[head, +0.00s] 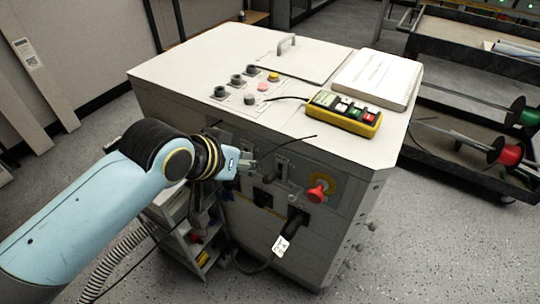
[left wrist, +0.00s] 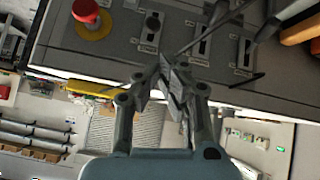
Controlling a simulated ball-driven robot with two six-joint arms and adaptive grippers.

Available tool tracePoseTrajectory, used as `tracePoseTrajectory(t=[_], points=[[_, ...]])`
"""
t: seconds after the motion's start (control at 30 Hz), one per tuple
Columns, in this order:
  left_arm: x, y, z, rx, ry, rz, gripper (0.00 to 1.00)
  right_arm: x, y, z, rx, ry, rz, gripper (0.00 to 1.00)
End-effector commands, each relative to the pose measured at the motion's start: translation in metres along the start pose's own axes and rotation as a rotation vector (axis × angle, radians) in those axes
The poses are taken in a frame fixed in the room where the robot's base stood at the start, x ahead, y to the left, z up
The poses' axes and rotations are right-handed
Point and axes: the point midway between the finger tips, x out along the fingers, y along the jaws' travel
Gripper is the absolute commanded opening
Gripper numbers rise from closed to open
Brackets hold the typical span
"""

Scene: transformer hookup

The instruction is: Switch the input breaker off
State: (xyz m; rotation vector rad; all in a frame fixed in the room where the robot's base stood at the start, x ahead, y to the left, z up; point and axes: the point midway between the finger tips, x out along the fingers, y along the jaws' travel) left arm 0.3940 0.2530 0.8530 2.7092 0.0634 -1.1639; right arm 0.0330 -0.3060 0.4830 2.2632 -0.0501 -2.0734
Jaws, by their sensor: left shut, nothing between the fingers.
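The light grey transformer cabinet (head: 230,65) stands in the middle of the head view. Its front panel carries a row of switches in dark slots; one (head: 281,170) shows just right of my gripper. The left wrist view shows several slotted switches, including a black-knobbed one (left wrist: 151,27) and a middle one (left wrist: 202,42). Their labels are too small to read, so I cannot tell which is the input breaker. My left gripper (head: 250,163) is shut and empty in front of the panel; its closed fingertips (left wrist: 172,72) show in the wrist view. My right gripper is out of view.
A red knob on a yellow plate (head: 316,193) sits right of the switches. A black plug with a tag (head: 292,225) hangs below. Thin dark leads cross the panel. A small cart stands below my arm.

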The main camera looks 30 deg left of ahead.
Motion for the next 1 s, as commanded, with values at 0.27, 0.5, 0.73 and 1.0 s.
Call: tracePoseTrajectory(t=[0.27,0.5,0.73,1.0], points=[[-0.037,0.015,-0.043,0.007,0.086,0.028,0.0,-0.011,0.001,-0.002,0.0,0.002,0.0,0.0],[-0.036,0.014,-0.042,0.007,0.086,0.028,0.0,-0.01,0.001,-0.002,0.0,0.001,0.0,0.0],[-0.024,0.015,-0.042,0.006,0.085,0.028,0.0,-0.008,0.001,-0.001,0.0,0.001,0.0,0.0],[0.03,0.016,-0.047,0.005,0.086,0.028,0.0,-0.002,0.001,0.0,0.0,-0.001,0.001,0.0]])
